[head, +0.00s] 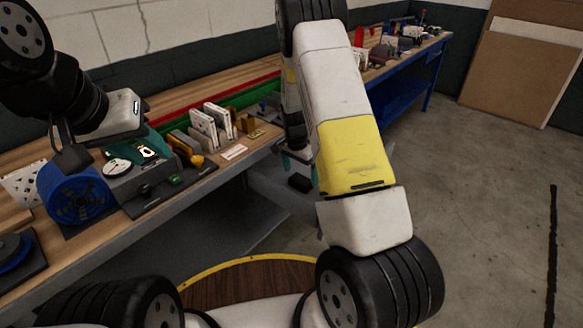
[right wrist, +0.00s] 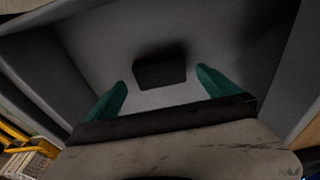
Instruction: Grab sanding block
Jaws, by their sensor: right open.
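A small dark block (right wrist: 160,68), which looks like the sanding block, lies on the pale floor of an open grey drawer (right wrist: 70,65). In the head view the dark block (head: 299,183) shows low beside the bench front. My right gripper (right wrist: 162,90) has its two teal fingers spread wide, with nothing between the tips. The block is ahead of the fingers, between their lines, and apart from both. In the head view my right arm hides most of that gripper. My left gripper (head: 140,148) hangs over the left part of the bench; its finger gap is unclear.
The wooden bench (head: 250,143) holds a blue reel (head: 75,193), upright white filters (head: 205,125) and several small items. The grey drawer walls surround my right gripper closely. Open concrete floor (head: 480,200) lies to the right. A brown board (head: 515,72) leans at the back wall.

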